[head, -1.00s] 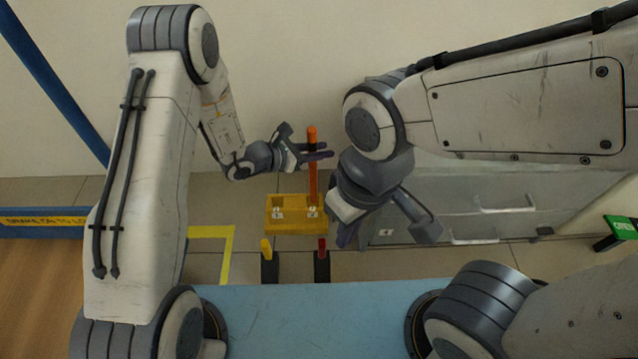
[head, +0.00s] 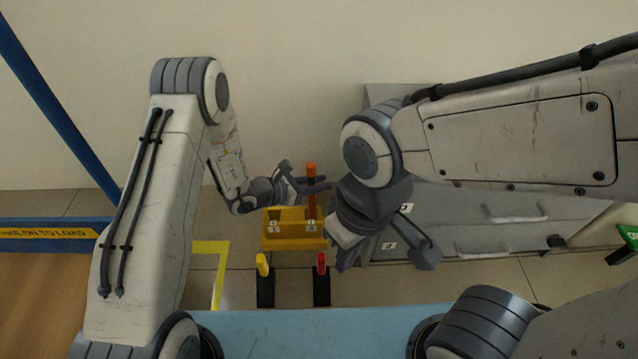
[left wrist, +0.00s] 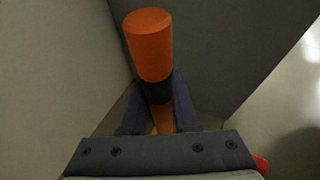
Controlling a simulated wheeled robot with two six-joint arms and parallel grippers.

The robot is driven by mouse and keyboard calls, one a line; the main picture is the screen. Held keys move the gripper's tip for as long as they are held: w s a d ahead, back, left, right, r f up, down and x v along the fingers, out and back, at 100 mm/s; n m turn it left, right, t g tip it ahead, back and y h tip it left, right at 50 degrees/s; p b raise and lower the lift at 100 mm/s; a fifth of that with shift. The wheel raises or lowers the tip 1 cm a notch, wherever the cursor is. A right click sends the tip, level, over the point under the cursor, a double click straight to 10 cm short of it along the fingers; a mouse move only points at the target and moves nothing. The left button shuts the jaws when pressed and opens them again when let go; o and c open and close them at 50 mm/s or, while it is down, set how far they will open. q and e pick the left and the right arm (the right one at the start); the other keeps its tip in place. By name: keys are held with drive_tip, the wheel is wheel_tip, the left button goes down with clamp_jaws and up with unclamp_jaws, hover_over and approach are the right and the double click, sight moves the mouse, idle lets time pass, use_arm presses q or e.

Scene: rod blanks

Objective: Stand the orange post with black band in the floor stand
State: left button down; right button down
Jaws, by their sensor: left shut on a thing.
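The orange post with black band (head: 311,171) is upright, held by my left gripper (head: 318,187). In the left wrist view the orange post (left wrist: 150,45) stands between the two dark fingers, which flank it at and below the black band. A yellow stand (head: 284,243) with two white number labels is on the floor below. The post's lower part overlaps the stand's right side; I cannot tell whether its end is inside a hole. My right gripper (head: 347,257) points down, right of the stand; its jaw opening is unclear.
A yellow post (head: 262,262) and a red post (head: 321,262) stand in separate black holders in front. A grey cabinet (head: 470,225) is at right behind my right arm. A blue surface (head: 300,330) lies nearest. Yellow tape (head: 220,270) marks the floor at left.

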use_arm(q)
drive_tip(key=c, duration=0.7)
unclamp_jaws()
drive_tip(key=shift+f, duration=0.15)
drive_tip(key=shift+o, duration=0.2)
drive_tip(key=p+v, duration=0.5)
drive_tip(key=v, duration=0.7)
drive_tip(key=shift+p, duration=0.4)
